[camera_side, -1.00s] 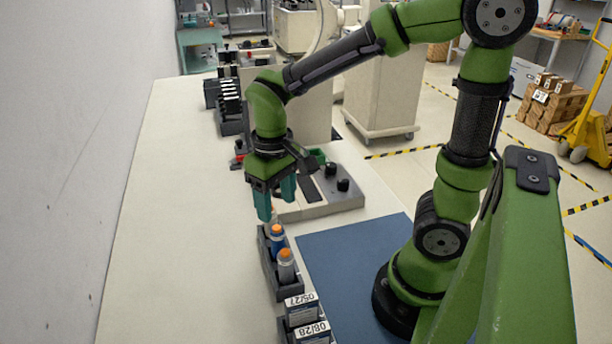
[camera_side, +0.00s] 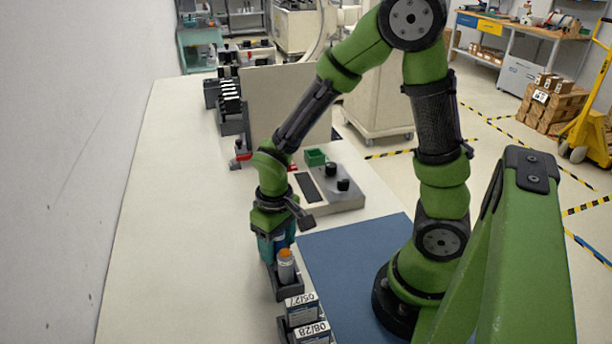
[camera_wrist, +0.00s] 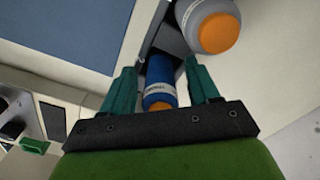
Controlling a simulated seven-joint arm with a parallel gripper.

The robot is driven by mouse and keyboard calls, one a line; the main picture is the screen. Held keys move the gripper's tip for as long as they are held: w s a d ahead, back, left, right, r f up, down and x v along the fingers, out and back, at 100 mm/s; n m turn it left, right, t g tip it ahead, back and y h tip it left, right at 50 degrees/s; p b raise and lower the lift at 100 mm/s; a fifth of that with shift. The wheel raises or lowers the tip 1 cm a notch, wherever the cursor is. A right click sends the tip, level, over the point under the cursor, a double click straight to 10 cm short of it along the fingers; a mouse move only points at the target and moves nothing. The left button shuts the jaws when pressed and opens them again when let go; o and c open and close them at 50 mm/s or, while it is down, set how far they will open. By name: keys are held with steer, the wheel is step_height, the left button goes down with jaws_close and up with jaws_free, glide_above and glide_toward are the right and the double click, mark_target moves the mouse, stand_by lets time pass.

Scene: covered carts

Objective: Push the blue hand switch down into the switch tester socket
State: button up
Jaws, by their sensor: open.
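The blue hand switch (camera_wrist: 158,82), a blue cylinder with a pale label band and an orange end, stands in the dark rack (camera_side: 285,290). In the wrist view it lies between the two teal fingers of my gripper (camera_wrist: 162,85), with a gap at the sides. In the side view my gripper (camera_side: 276,246) is low over the rack's far end, open, and mostly hides the blue switch. A grey switch tester (camera_side: 340,205) with black knobs and a dark slot stands behind. I cannot make out its socket clearly.
A grey-white switch with an orange top (camera_side: 286,267) stands in the rack close beside my gripper. Labelled boxes (camera_side: 302,310) sit nearer the camera. The left table is clear.

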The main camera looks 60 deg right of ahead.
jaws_close()
steer(key=shift+r, duration=0.15)
steer(key=shift+r, duration=0.3)
step_height(320, 180, up, 16)
steer(key=w+d+m, duration=0.3)
steer(key=w+d, duration=0.2)
steer(key=d, duration=0.4)
steer(key=w+d+m, duration=0.3)
steer(key=w+d, duration=0.3)
steer(key=d, duration=0.4)
step_height(320, 180, down, 11)
steer(key=shift+s+a+r, duration=0.2)
steer(key=shift+a, duration=0.1)
